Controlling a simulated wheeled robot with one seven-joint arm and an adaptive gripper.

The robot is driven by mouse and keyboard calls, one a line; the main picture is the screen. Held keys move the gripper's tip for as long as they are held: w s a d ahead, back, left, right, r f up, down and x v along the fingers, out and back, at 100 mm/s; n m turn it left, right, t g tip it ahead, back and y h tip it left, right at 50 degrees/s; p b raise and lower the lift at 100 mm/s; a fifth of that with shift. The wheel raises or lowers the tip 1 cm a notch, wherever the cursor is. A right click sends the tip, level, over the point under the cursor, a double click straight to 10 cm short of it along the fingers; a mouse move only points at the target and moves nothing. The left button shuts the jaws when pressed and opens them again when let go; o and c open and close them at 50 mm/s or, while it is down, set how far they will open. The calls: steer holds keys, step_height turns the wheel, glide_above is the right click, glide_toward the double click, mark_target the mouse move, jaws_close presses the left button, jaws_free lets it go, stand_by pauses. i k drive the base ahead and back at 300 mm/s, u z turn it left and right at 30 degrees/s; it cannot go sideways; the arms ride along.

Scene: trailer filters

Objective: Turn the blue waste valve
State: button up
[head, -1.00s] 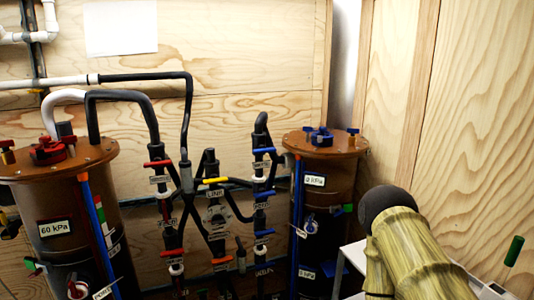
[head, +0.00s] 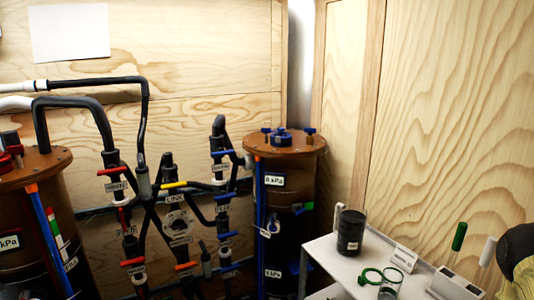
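Several blue valve handles sit on the right-hand pipe column: an upper blue handle (head: 221,154), a middle blue handle (head: 224,196), a lower blue handle (head: 228,235) and another near the bottom. The white tags beside them are too small to read surely, so I cannot tell which is the waste valve. A part of my arm, dark and yellowish, shows at the right edge, well away from the valves. My gripper's fingers are not in view.
A brown-lidded right tank (head: 285,142) stands beside the blue valves. Another tank (head: 28,168) is at the left. Red, yellow and orange handles are on the neighbouring pipes. A white cart (head: 330,252) holds a black jar (head: 350,232) and a green ring (head: 381,276).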

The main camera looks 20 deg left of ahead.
mark_target(220, 152)
steer(key=z, duration=0.05)
steer(key=i, duration=0.25)
steer(key=u, duration=1.75)
